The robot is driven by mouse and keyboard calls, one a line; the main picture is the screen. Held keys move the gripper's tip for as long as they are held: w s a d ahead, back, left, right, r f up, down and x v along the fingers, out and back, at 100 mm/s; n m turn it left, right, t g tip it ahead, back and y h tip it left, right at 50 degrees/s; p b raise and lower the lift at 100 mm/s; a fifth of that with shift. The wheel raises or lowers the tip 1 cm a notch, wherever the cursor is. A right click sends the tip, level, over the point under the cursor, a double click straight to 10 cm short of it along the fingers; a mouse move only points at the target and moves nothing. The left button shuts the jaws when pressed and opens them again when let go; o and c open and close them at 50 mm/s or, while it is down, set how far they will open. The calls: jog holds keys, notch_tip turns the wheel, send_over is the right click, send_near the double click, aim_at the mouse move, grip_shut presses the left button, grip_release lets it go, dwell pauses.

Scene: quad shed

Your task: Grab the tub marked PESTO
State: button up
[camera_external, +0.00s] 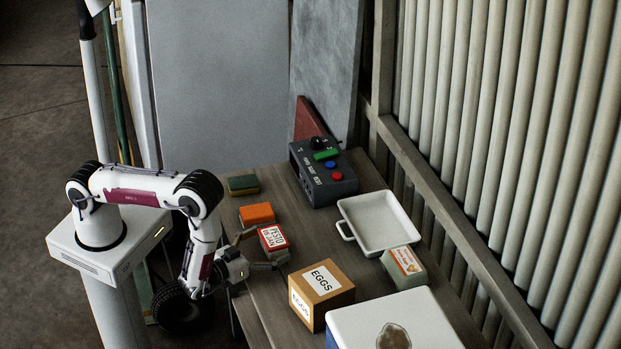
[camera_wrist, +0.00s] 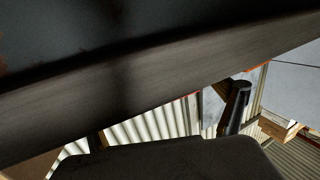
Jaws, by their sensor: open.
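The tub marked PESTO (camera_external: 273,238) is a small box with a red and white label, standing on the wooden table (camera_external: 262,312). My gripper (camera_external: 264,250) is open, low at the table's left side, with one finger at the tub's left and the other at its near side. I cannot tell whether either finger touches the tub. In the wrist view I cannot make out the tub; a dark surface fills the top and a dark rounded shape the bottom.
An orange block (camera_external: 257,214) lies just behind the tub, a green sponge-like block (camera_external: 243,184) further back. The EGGS box (camera_external: 321,293) stands close in front. A control box (camera_external: 323,172), white tray (camera_external: 347,204), orange-labelled box (camera_external: 404,268) and white-lidded box (camera_external: 445,332) occupy the right.

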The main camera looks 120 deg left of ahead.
jog(key=shift+x, duration=0.85)
jog(key=c, duration=1.3)
